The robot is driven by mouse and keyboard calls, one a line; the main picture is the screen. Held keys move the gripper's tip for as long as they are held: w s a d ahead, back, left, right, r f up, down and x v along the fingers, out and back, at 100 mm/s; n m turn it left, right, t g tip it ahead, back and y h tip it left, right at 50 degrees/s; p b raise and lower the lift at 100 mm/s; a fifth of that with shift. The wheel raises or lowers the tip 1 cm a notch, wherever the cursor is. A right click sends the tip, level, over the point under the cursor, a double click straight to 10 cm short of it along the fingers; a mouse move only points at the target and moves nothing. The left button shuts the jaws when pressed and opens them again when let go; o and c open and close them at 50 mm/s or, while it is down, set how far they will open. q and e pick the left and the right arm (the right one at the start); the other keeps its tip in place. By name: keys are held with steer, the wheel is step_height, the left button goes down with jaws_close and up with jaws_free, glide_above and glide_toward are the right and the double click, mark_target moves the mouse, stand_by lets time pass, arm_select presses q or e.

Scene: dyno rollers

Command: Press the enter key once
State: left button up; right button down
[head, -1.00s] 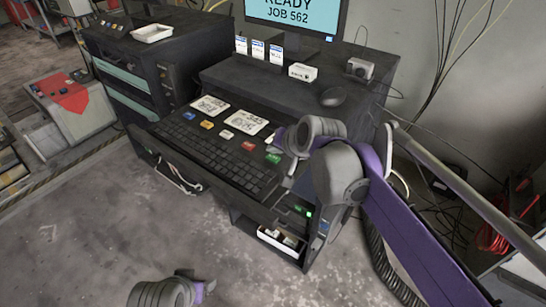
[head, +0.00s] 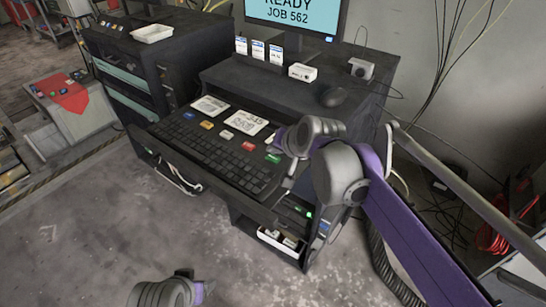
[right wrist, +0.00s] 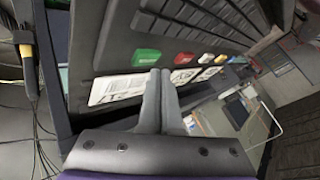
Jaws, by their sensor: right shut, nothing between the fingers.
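The black keyboard (head: 222,153) lies on the pulled-out tray of the dark console, with a row of coloured keys along its back. A green key (head: 272,158) is at the right end of that row, and a red key (head: 249,145) is beside it. No lettering is readable, so I cannot tell which key is enter. My right gripper (head: 289,183) is over the keyboard's right end. In the right wrist view its fingers (right wrist: 160,73) are together and empty, with their tips close to the green key (right wrist: 146,57). I cannot tell whether they touch anything.
Two white printed cards (head: 246,122) lie behind the coloured keys. The monitor (head: 292,20) reads READY JOB 562. A mouse (head: 333,97) and a small white box (head: 302,72) are on the upper shelf. An open drawer (head: 282,240) is below right. Floor in front is clear.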

mark_target(275, 160)
arm_select(q)
steer(key=shift+f, duration=0.1)
arm_select(e)
steer(key=shift+f, duration=0.15)
stand_by(0.3)
arm_select(q)
steer(key=shift+s+f, duration=0.1)
steer(key=shift+f, duration=0.05)
arm_select(e)
steer(key=shift+f, duration=0.3)
arm_select(q)
steer(key=shift+f+b, duration=0.2)
steer(key=shift+b, duration=0.1)
arm_select(e)
steer(key=shift+f, duration=0.4)
arm_select(q)
steer(key=shift+r, duration=0.1)
arm_select(e)
steer(key=shift+r, duration=0.15)
arm_select(q)
steer(key=shift+w+r+p, duration=0.3)
steer(key=shift+r+p, duration=0.2)
steer(key=shift+r, duration=0.1)
arm_select(e)
steer(key=shift+r, duration=0.65)
